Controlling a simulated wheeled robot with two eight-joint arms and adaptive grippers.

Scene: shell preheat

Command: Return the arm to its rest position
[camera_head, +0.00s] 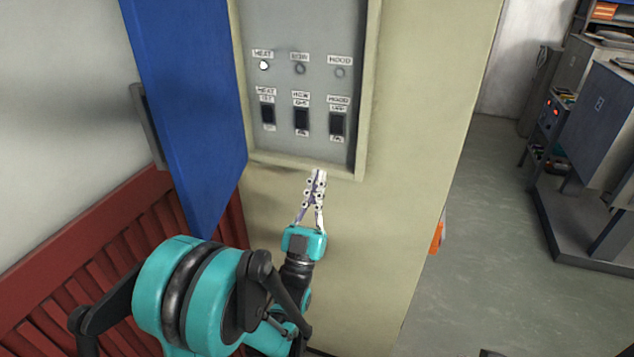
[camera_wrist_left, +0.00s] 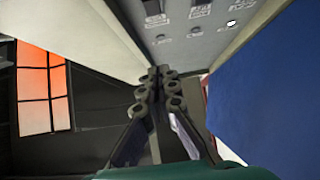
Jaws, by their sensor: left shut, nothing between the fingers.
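My left gripper (camera_head: 318,175) is shut and empty. In the head view it is at the lower edge of the open control panel (camera_head: 320,85), below the row of switches. It also shows in the left wrist view (camera_wrist_left: 160,72), with its fingertips together and pointing toward the panel. The panel has three lamps above three dark switches. The left lamp (camera_head: 263,65), labelled HEAT, looks bright white; the other two look grey. My right gripper is not in view.
The blue panel door (camera_head: 185,95) stands open to the left of the panel. A red slatted structure (camera_head: 70,260) is at the lower left. The beige cabinet (camera_head: 425,110) holds the panel. Grey floor (camera_head: 490,240) is open to the right, before dark shelving (camera_head: 590,150).

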